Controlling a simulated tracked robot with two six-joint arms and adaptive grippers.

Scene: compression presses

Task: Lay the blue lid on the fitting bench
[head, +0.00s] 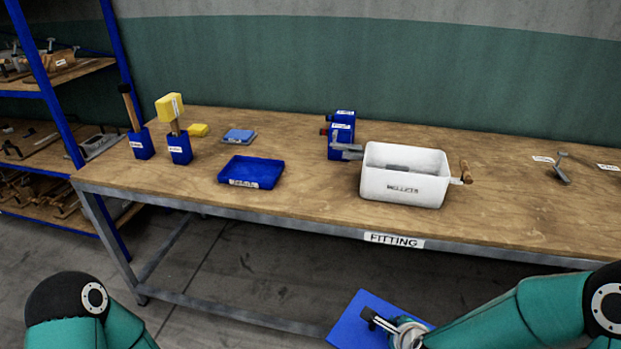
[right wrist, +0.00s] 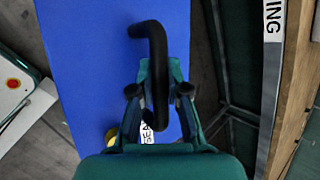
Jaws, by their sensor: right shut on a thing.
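The blue lid (head: 357,316) is a flat blue panel with a black handle, low in front of the fitting bench (head: 300,197) in the head view. My right gripper (head: 393,331) is shut on the lid's handle and holds it below the bench top, out from the front edge. In the right wrist view the lid (right wrist: 85,60) fills the left and middle, and the black bent handle (right wrist: 152,50) passes between the fingers of my right gripper (right wrist: 160,95). My left gripper is out of view; only my left arm shows at the lower left.
On the bench stand a white bin (head: 405,190), a blue tray (head: 251,172), a blue vise (head: 341,135), two blue holders with tools (head: 180,150), and a hammer (head: 561,170). The front left of the top and the stretch right of the bin are bare. A shelf rack (head: 55,90) stands left.

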